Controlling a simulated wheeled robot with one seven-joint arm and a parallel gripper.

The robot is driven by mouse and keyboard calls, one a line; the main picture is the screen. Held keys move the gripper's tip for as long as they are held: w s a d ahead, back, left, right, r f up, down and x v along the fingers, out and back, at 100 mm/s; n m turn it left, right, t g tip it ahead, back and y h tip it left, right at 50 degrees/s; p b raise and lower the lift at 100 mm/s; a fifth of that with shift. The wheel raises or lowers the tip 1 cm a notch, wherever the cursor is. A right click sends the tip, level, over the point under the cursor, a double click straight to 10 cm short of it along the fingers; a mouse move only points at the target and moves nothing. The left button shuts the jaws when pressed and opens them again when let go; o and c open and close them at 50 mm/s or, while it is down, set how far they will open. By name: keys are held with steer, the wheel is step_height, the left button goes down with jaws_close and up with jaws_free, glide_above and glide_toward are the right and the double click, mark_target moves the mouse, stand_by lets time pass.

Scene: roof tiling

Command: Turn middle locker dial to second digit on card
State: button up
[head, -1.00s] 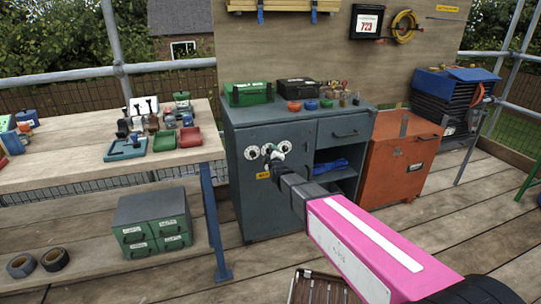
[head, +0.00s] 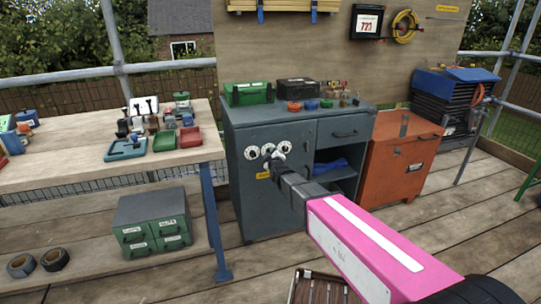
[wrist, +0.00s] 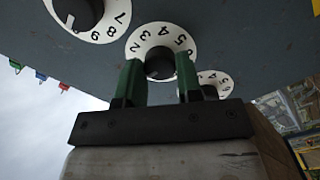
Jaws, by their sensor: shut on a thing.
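The grey locker (head: 260,205) carries three white number dials with black knobs. In the wrist view the middle dial (wrist: 160,33) shows digits from about 2 to 6 along its visible rim. My gripper (wrist: 159,72) has its green fingers on either side of the middle knob (wrist: 159,63), shut on it. The knob's pointer cannot be made out. The left dial (wrist: 108,25) and the right dial (wrist: 216,79) are beside it. In the head view my gripper (head: 276,158) hides part of the dials. The card (head: 367,24) on the board seems to read 723.
An orange cabinet (head: 395,165) stands right of the locker. A workbench (head: 70,160) with tools and trays is on the left, with a green drawer box (head: 150,225) below it. A wooden crate (head: 315,285) lies on the planks in front.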

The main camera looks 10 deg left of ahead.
steer(key=m, duration=0.5)
steer(key=m+g, duration=0.1)
steer(key=m, duration=0.5)
steer(key=shift+y, duration=0.3)
steer(key=shift+m, duration=0.3)
steer(key=o, duration=0.9)
steer(key=shift+o, duration=0.2)
steer(key=v, duration=1)
steer(key=shift+s+d, duration=0.2)
steer(key=shift+s, duration=0.15)
